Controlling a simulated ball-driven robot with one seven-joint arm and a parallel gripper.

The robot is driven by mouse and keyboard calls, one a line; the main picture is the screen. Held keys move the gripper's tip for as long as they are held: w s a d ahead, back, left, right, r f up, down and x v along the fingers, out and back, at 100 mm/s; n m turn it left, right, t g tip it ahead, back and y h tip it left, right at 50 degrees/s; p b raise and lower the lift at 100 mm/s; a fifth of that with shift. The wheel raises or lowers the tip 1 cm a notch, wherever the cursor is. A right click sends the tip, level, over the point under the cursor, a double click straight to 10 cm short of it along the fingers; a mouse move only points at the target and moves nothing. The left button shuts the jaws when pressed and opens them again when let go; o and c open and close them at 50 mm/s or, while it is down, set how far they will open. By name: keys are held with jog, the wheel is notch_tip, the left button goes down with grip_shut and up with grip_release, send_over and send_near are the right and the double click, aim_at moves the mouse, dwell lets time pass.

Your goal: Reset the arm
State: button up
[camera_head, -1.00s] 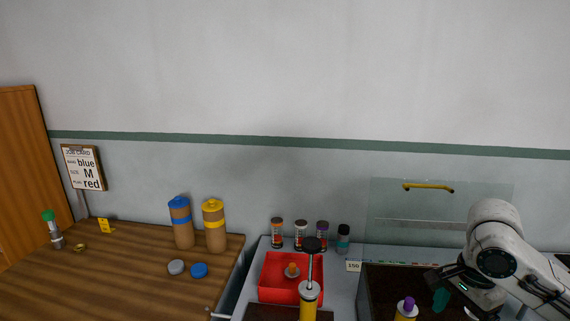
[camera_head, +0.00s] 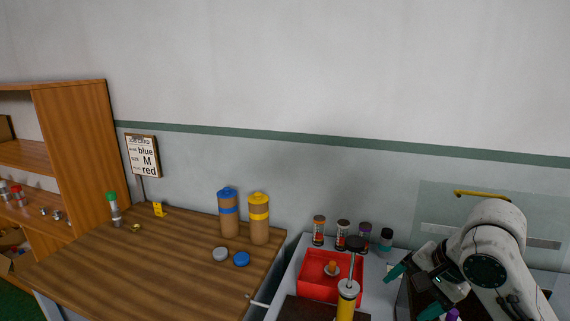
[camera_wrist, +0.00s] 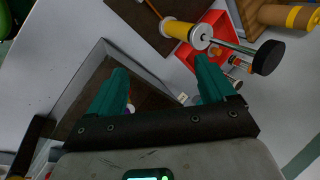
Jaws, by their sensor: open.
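My gripper (camera_head: 412,290) is at the lower right of the head view, with its two teal fingers spread apart and nothing between them. In the wrist view the open fingers (camera_wrist: 158,90) point over the grey bench and a dark-floored tray (camera_wrist: 75,85). A yellow cylinder with a rod and black knob (camera_head: 347,295) stands to the left of my gripper in the head view. It also shows at the top of the wrist view (camera_wrist: 187,33). My gripper is apart from it.
A red bin (camera_head: 315,289) holds an orange-topped piece. Several small jars (camera_head: 343,234) stand behind it. Blue-banded (camera_head: 228,214) and yellow-banded (camera_head: 259,218) canisters stand on the wooden table (camera_head: 150,262). A clear panel with a yellow handle (camera_head: 482,194) is behind my arm.

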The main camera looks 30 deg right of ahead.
jog(key=w+a+f+n+t+y, duration=0.2)
jog(key=w+a+f+n, duration=0.15)
jog(key=w+a, duration=0.45)
jog(key=s+a+f+n+g, duration=0.1)
jog(key=s+a+f+n, duration=0.35)
jog(key=a+f, duration=0.5)
jog(key=s+f+n+g+h, duration=0.1)
jog(key=s+f+n+g, duration=0.1)
jog(key=s+f+n, duration=0.2)
jog(key=s+f+n+g+h+b, duration=0.1)
jog(key=s+f+n+g+h, duration=0.1)
jog(key=s+f, duration=0.7)
jog(key=s+d+n+g, duration=0.1)
jog(key=s, duration=0.6)
jog(key=shift+s+f+n, duration=0.3)
jog(key=shift+f+n, duration=0.05)
jog(key=shift+n, duration=0.05)
jog(key=shift+a, duration=0.1)
